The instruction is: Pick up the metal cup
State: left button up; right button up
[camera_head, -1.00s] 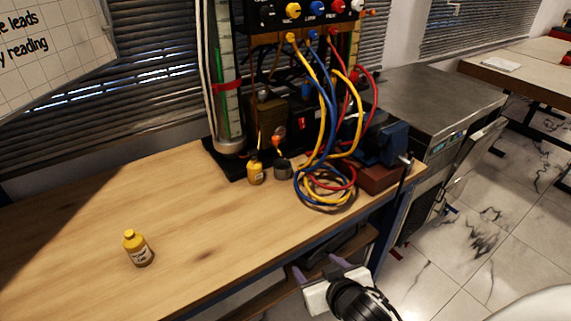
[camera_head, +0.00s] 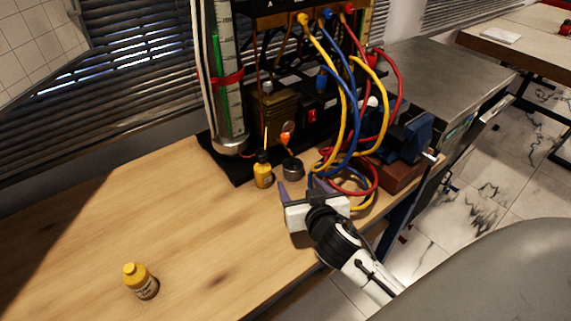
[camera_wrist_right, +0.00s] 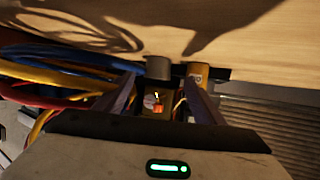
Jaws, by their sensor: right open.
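The metal cup (camera_head: 293,170) is a small dark grey cylinder standing upright on the wooden bench, at the foot of the gauge rig. My right gripper (camera_head: 301,187) is open and empty, just in front of the cup on the near side, with its fingers pointing at it. In the right wrist view the cup (camera_wrist_right: 159,67) shows beyond and between the two fingertips (camera_wrist_right: 160,84), apart from both as far as I can tell. My left gripper is in neither view.
A yellow bottle (camera_head: 263,172) stands close left of the cup. Coiled cables (camera_head: 352,180) lie close on its right, by a blue vise (camera_head: 405,140). Another yellow bottle (camera_head: 140,281) stands at the front left. The left bench top (camera_head: 130,215) is mostly clear.

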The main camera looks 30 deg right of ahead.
aim_at(295, 175)
jog(key=shift+x, duration=1)
jog(key=shift+w+d+f, duration=0.2)
jog(key=shift+w+d, duration=0.15)
jog(key=shift+w, duration=0.15)
jog(key=x, duration=0.4)
jog(key=shift+w+p, duration=0.1)
jog(key=shift+p, duration=0.3)
jog(key=shift+w+d, duration=0.1)
jog(key=shift+w, duration=0.15)
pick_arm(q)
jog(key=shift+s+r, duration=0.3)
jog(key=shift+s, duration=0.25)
pick_arm(e)
jog(key=shift+f, duration=0.1)
jog(key=c, duration=1.1)
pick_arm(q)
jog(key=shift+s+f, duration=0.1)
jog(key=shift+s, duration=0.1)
pick_arm(e)
jog(key=shift+c, duration=0.6)
